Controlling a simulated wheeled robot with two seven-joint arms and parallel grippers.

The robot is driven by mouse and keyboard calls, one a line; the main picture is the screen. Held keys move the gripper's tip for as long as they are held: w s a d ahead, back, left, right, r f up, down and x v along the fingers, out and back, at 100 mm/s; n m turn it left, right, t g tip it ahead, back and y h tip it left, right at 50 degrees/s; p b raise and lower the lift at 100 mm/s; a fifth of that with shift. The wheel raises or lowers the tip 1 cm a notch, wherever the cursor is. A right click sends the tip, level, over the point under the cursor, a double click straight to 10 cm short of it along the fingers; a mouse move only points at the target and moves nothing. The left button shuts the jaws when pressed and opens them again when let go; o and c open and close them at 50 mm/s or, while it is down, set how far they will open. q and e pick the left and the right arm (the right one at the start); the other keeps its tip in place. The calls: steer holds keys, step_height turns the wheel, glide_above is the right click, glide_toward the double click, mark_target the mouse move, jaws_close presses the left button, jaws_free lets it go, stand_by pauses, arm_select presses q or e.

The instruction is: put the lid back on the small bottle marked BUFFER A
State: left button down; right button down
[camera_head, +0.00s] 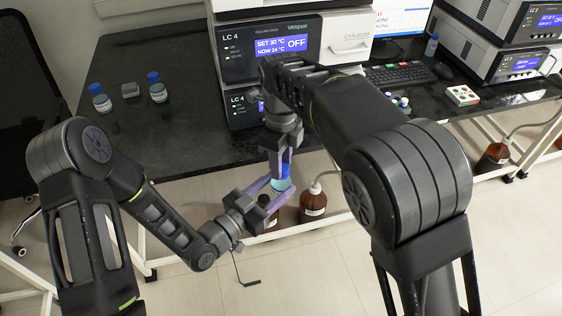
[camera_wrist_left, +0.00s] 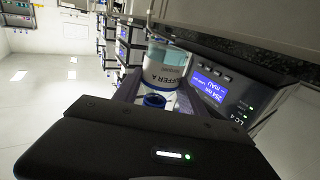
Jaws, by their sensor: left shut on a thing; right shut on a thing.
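The small bottle marked BUFFER A (camera_wrist_left: 167,66) shows in the left wrist view with its label readable. In the head view the bottle (camera_head: 285,171) is light blue and hangs in front of the bench edge. I cannot tell whether lid and bottle touch.
Two capped bottles (camera_head: 100,98) (camera_head: 157,88) and a small grey block (camera_head: 130,90) stand on the dark bench (camera_head: 180,135) at left. The LC 4 instrument (camera_head: 270,45) stands behind my grippers. A brown bottle (camera_head: 313,204) stands below the bench.

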steer(key=m, duration=0.5)
steer(key=shift+m, duration=0.4)
steer(key=m, duration=0.2)
steer(key=shift+d+f+m, duration=0.15)
steer(key=shift+f+m, duration=0.15)
steer(key=shift+m, duration=0.1)
steer(key=shift+s+d+f+m, duration=0.25)
steer(key=shift+f+m, duration=0.1)
steer(key=shift+m, duration=0.85)
steer(key=shift+w+a+r+m, duration=0.2)
steer(key=shift+r+m, duration=0.3)
steer(key=shift+m, duration=0.1)
steer(key=c, duration=1)
jaws_free()
